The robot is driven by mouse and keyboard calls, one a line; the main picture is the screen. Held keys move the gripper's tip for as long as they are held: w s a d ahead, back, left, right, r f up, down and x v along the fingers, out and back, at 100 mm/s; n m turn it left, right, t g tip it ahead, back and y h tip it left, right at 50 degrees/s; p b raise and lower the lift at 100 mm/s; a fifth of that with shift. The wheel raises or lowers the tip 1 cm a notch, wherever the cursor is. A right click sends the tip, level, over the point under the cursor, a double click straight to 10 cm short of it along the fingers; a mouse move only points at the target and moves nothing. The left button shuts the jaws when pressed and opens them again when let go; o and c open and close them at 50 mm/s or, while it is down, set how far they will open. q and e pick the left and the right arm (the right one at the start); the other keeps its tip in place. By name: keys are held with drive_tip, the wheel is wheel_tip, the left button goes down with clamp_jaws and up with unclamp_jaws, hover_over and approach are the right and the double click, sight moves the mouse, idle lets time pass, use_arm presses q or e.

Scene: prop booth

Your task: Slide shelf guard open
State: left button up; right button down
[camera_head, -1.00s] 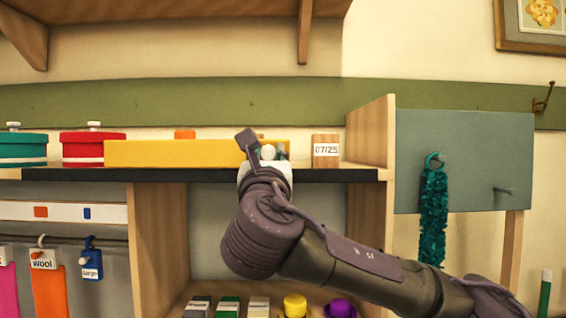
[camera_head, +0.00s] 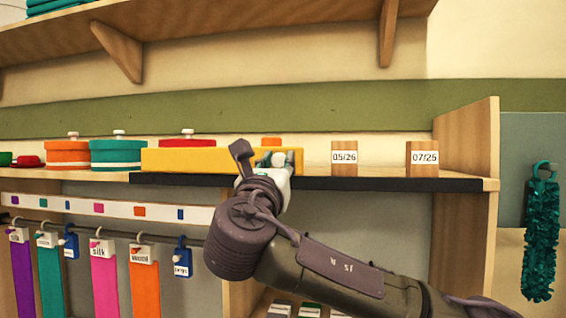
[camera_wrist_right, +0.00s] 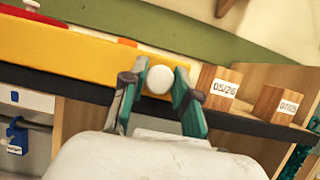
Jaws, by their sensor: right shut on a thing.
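The shelf guard (camera_head: 190,160) is a long yellow bar along the front edge of the shelf. It also shows in the right wrist view (camera_wrist_right: 62,55). A white round knob (camera_wrist_right: 160,79) sits near its right end. My right gripper (camera_wrist_right: 158,88) is shut on this knob, one finger on each side. In the head view the right gripper (camera_head: 266,162) partly hides the guard's right end. Two wooden date blocks, 05/26 (camera_head: 344,158) and 07/25 (camera_head: 422,158), stand uncovered to the right of the guard. My left gripper is not in view.
Round lidded boxes, teal (camera_head: 119,153) and orange (camera_head: 68,154), stand on the shelf at left; a red lid (camera_head: 187,142) shows behind the guard. Coloured strips with tags hang from a rail below. A wooden side panel (camera_head: 468,140) closes the shelf at right.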

drive_tip(key=c, duration=0.9)
unclamp_jaws()
drive_tip(key=v, duration=1.2)
